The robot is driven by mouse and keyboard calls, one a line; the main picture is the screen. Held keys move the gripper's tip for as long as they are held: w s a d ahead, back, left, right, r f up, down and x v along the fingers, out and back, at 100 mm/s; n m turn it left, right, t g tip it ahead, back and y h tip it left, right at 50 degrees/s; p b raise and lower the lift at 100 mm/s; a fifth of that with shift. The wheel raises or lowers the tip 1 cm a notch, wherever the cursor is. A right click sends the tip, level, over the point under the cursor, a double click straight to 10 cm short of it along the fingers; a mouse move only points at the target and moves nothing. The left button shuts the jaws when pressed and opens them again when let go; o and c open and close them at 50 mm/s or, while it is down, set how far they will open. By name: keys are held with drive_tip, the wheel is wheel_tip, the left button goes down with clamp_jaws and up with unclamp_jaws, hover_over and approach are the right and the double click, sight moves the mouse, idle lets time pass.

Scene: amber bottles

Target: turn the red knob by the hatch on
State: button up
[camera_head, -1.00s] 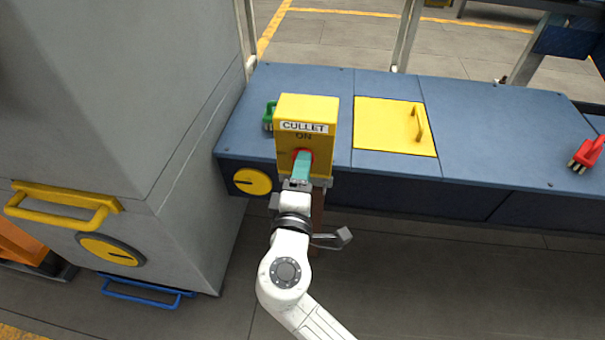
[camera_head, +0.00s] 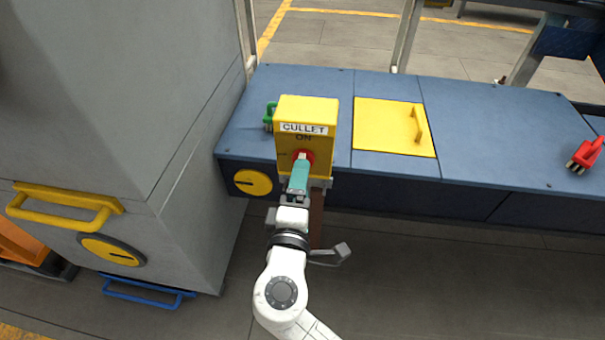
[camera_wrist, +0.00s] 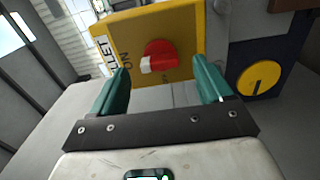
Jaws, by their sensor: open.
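The red knob (camera_head: 309,157) is on the front of a yellow box (camera_head: 326,113) labelled CULLET, below the word ON. The wrist view shows the knob (camera_wrist: 159,48) whole, with the white end of its grip pointing toward ON. My gripper (camera_head: 300,165) is in front of the box, and its green fingers cover part of the knob in the head view. In the wrist view my gripper (camera_wrist: 160,68) is open and empty, with its fingers apart on either side of the knob's outline and back from it.
The yellow hatch (camera_head: 385,125) with a handle lies shut in the blue bench top (camera_head: 470,125), right of the box. A green-handled brush (camera_head: 269,115) is behind the box, a red one (camera_head: 585,155) far right. A grey cabinet (camera_head: 110,120) stands close on the left.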

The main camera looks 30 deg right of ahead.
drive_tip(key=p+v, duration=0.1)
drive_tip(key=v, duration=0.7)
idle(0.4)
drive_tip(key=s+d+f+m+g+y, duration=0.1)
drive_tip(key=s+d+f+m+g, duration=0.3)
drive_tip(key=d, duration=0.3)
drive_tip(key=s+d+f+m+g+y, duration=0.1)
drive_tip(key=s+d+f+m+g, duration=0.2)
drive_tip(key=d+f+g, duration=0.4)
drive_tip(key=s+f+m+g+y, duration=0.1)
drive_tip(key=s+f+m+y, duration=0.2)
drive_tip(key=s, duration=0.4)
drive_tip(key=s+f+m+g+y, duration=0.1)
drive_tip(key=s+f+g+y, duration=0.15)
drive_tip(key=s+y, duration=0.3)
wheel_tip(320, 180, up, 27)
drive_tip(key=p, duration=2.8)
drive_tip(key=shift+s+t, duration=0.3)
drive_tip(key=shift+t, duration=0.15)
